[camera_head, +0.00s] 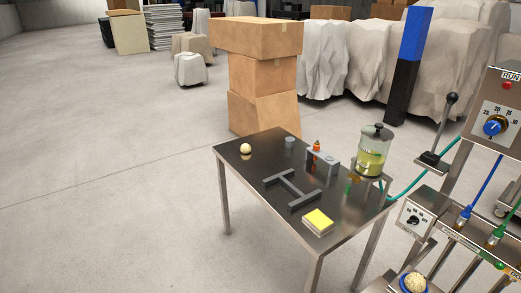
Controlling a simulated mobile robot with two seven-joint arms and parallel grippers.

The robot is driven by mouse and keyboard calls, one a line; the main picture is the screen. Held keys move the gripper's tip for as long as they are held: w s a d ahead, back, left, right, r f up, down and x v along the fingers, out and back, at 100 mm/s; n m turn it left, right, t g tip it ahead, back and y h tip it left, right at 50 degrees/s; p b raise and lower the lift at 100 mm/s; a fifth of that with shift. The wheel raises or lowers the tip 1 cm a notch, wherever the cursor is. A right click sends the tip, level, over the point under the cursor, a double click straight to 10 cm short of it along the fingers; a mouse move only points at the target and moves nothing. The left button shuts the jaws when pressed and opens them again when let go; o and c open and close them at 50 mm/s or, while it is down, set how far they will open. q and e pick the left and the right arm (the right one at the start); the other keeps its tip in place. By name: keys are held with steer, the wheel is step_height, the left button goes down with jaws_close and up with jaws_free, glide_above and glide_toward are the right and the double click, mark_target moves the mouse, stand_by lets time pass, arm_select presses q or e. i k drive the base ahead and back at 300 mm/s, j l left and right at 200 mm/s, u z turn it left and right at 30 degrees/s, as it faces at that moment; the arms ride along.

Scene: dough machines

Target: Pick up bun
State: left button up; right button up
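A small round pale bun (245,148) sits near the far left corner of the dark-topped table (237,165). Another round, speckled dough-like ball (415,282) rests in a blue ring on the machine at the lower right, partly cut off by the frame edge. Neither of my grippers shows in the head view.
The table also holds a small grey cup (289,142), a grey block with an orange bottle (317,147), a grey H-shaped frame (292,188), a yellow pad (318,221) and a glass jar (374,152). Stacked cardboard boxes (262,75) stand behind. Floor at left is clear.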

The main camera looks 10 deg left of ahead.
mark_target(245, 148)
steer(key=u, duration=0.3)
steer(key=z, duration=1.85)
steer(key=u, duration=1.85)
steer(key=j+z, duration=0.1)
steer(key=z, duration=0.3)
steer(key=i+j+z, duration=0.1)
steer(key=z, duration=0.3)
steer(key=j+z, duration=0.1)
steer(key=z, duration=0.35)
steer(key=j+z, duration=0.35)
steer(key=j, duration=0.15)
steer(key=j+z, duration=0.3)
steer(key=j, duration=0.25)
